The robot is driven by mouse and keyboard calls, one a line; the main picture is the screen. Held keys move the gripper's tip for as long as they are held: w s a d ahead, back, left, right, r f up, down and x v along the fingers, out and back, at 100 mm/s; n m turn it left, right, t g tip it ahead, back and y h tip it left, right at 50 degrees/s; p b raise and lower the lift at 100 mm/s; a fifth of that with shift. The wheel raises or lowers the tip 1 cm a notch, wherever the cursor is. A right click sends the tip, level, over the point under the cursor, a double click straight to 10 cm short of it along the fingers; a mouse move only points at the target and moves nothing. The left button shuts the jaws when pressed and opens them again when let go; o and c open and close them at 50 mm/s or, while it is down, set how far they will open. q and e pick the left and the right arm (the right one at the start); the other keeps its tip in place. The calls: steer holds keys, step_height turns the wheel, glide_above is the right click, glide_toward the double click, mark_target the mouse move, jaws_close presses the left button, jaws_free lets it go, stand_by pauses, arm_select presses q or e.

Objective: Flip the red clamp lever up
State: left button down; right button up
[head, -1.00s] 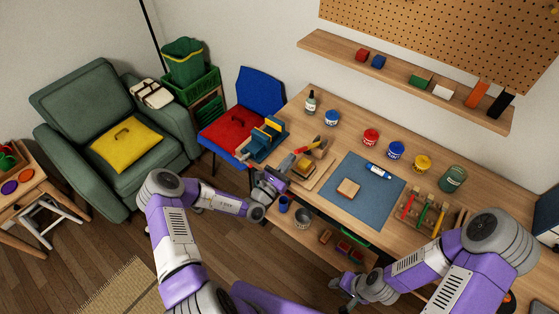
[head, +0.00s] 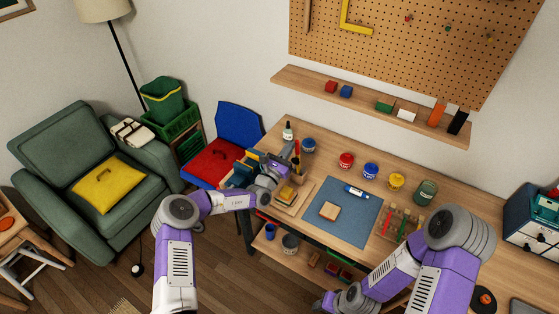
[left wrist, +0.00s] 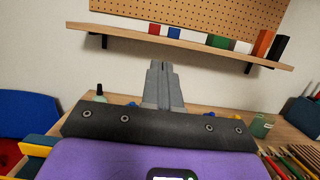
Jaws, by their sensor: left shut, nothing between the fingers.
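The wooden clamp fixture (head: 288,194) stands on a light board at the left part of the table. A small red piece (head: 297,147), seemingly the clamp lever, shows just beyond my left gripper (head: 284,164). The gripper hides part of the fixture, so I cannot tell the lever's angle or whether the gripper touches it. In the left wrist view the fingers (left wrist: 162,82) are together and empty, and no lever shows there. My right gripper (head: 324,303) is low at the table's front, small and partly hidden by its arm.
A blue mat (head: 345,221) with a wooden block (head: 329,211) lies right of the fixture. Paint jars (head: 346,160) and a bottle (head: 288,131) stand behind. A blue chair (head: 238,124) is close on the left. A wall shelf (head: 370,107) hangs above.

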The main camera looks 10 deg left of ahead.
arm_select(q)
steer(key=shift+x, duration=1.1)
steer(key=shift+r, duration=0.1)
steer(key=shift+s, duration=0.2)
steer(key=s+a+r+p, duration=0.1)
steer(key=s+a+r, duration=0.1)
steer(key=s, duration=0.3)
steer(key=s+a+r+p, duration=0.1)
steer(key=s+a+r, duration=0.1)
steer(key=s, duration=0.4)
steer(key=shift+a+r, duration=0.4)
steer(key=shift+r, duration=0.15)
